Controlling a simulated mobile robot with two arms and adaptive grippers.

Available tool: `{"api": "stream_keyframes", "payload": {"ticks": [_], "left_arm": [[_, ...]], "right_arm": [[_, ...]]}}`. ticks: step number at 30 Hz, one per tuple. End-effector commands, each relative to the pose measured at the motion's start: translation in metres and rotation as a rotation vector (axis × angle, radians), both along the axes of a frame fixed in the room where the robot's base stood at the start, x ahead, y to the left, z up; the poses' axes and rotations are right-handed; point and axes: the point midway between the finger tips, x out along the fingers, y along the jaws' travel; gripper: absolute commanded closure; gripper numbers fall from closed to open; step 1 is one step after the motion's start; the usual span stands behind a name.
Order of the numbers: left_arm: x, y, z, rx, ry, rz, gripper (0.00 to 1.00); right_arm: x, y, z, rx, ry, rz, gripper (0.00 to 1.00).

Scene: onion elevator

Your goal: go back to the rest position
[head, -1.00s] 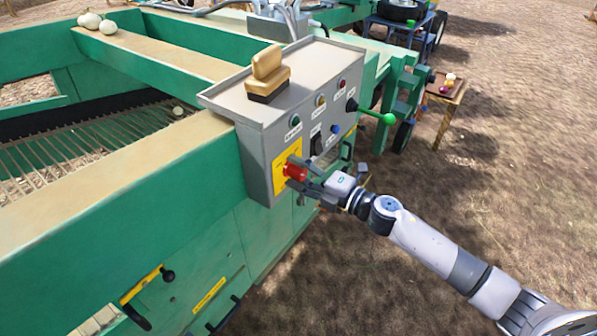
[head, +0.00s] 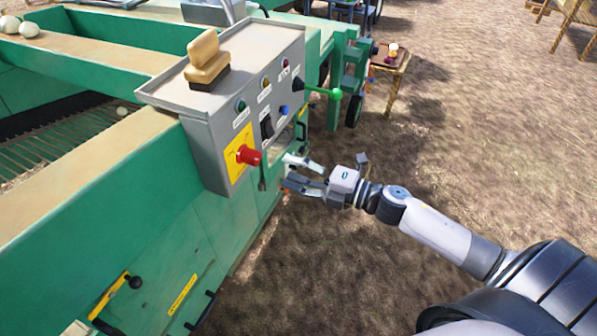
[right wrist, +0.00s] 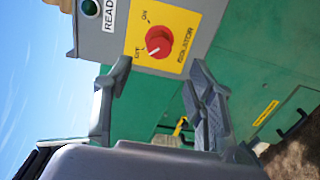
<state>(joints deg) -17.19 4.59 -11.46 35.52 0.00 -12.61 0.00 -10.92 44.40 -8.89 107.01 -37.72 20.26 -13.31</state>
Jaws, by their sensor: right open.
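My right gripper (head: 291,173) is open and empty, in the air just right of the grey control box (head: 208,150). It is apart from the red isolator knob (head: 248,155) on the box's yellow plate. In the right wrist view the open fingers (right wrist: 157,82) frame the space below the red knob (right wrist: 158,41). The knob's white mark appears to lie on the side of the lower label, which seems to read OFF. My left gripper is not in view.
The control box carries a brush (head: 207,62) on top, a black switch (head: 267,126), and a green-tipped lever (head: 322,91). The green machine (head: 120,215) fills the left. A small wooden table (head: 402,62) stands behind. Bare ground at right is open.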

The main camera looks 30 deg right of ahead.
Motion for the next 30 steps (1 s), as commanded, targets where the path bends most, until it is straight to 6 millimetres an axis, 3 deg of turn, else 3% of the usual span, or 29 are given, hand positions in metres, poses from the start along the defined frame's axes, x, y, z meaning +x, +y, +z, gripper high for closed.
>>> {"api": "stream_keyframes", "payload": {"ticks": [21,23,26,30], "left_arm": [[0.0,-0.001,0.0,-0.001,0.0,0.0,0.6],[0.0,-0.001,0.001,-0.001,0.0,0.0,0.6],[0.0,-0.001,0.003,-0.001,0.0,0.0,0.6],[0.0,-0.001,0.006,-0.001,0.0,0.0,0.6]], "right_arm": [[-0.005,-0.009,-0.005,0.01,0.014,-0.014,0.49],[-0.002,-0.016,-0.017,0.033,0.046,-0.047,0.49],[0.005,-0.04,-0.058,0.104,0.151,-0.155,0.49],[0.0,-0.081,-0.151,0.252,0.373,-0.375,0.49]]}}
